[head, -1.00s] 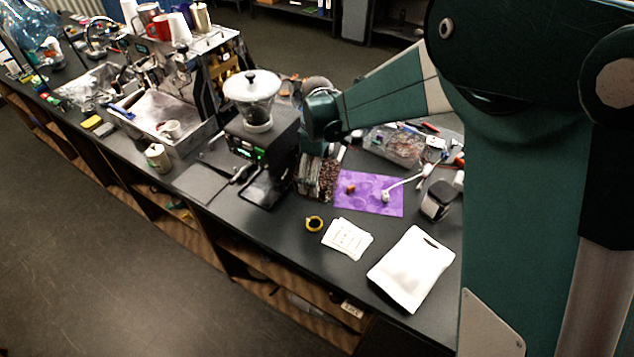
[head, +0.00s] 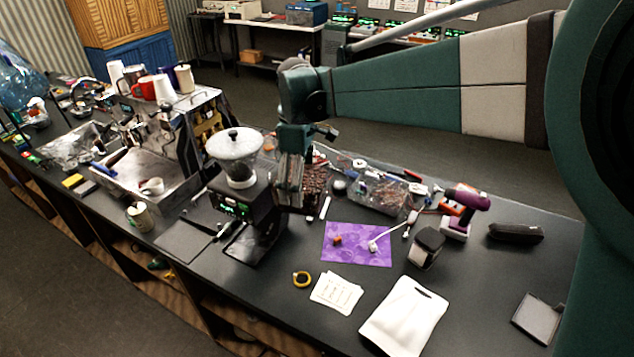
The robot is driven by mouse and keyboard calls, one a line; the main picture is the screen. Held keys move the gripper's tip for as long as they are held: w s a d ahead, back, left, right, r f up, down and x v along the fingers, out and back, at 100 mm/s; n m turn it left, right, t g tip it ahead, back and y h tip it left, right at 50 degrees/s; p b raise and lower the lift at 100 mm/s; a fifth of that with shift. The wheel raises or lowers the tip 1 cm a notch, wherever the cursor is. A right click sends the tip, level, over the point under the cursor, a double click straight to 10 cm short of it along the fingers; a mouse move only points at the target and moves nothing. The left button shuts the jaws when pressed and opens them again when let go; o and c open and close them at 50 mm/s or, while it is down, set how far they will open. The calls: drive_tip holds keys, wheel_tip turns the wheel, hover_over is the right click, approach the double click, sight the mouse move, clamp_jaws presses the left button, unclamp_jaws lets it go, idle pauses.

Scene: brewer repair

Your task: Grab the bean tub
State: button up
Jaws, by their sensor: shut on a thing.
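The bean tub (head: 315,180), a clear tub with dark brown beans, is just right of the grinder in the head view. My gripper (head: 291,193) points down and is shut on it. The gripper covers the tub's left part, and the fingertips are hard to make out. The tub appears raised above the counter, behind the purple mat. The black grinder (head: 238,205) with its clear hopper (head: 236,158) and white lid stands close on the left.
A clear box of parts (head: 378,196) lies to the right of the tub. A purple mat (head: 350,252), a dark canister (head: 426,248), a purple drill (head: 465,205), white cards (head: 336,292) and a white bag (head: 404,318) are on the counter. The espresso machine (head: 165,135) stands left.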

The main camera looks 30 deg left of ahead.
drive_tip(key=shift+r, duration=1.05)
